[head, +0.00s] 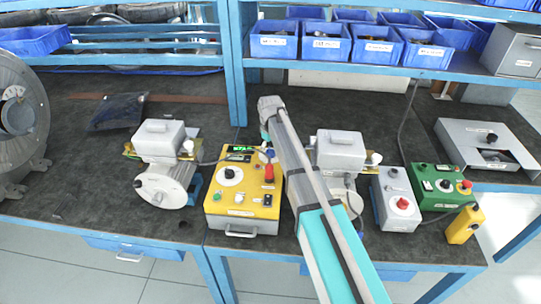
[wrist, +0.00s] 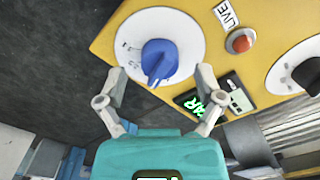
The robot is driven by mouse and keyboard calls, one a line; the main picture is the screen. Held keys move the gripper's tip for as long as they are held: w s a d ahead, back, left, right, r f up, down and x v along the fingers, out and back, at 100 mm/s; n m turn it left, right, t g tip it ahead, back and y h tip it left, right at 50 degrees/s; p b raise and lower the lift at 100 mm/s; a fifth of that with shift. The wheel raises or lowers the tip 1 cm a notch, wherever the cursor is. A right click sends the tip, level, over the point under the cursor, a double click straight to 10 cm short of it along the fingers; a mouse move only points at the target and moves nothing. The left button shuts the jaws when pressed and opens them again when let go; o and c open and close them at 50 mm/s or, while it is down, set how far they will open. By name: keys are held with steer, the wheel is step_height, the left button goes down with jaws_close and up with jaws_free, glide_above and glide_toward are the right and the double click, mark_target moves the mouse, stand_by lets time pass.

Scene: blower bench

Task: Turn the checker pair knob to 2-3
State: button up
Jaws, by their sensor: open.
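The yellow checker box (head: 243,212) stands on the bench in the head view, left of my arm. In the wrist view its blue knob (wrist: 160,60) sits on a white round dial (wrist: 180,25). A pale line shows at the knob's lower end; the small dial marks at its left are too small to read. My gripper (wrist: 161,78) is open and empty, with one finger to each side of the knob's lower part. I cannot tell whether the fingers touch the dial. In the head view my gripper is mostly hidden by my arm.
Beside the knob are a red lamp marked LIVE (wrist: 240,41), a display with green characters (wrist: 210,98) and a black knob (wrist: 308,76). Blower units (head: 163,185) flank the box. A grey box (head: 397,200) and a green box (head: 440,187) stand to the right.

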steer(key=shift+f+b, duration=0.4)
steer(key=shift+f, duration=0.25)
steer(key=shift+c, duration=0.2)
steer(key=c, duration=1.1)
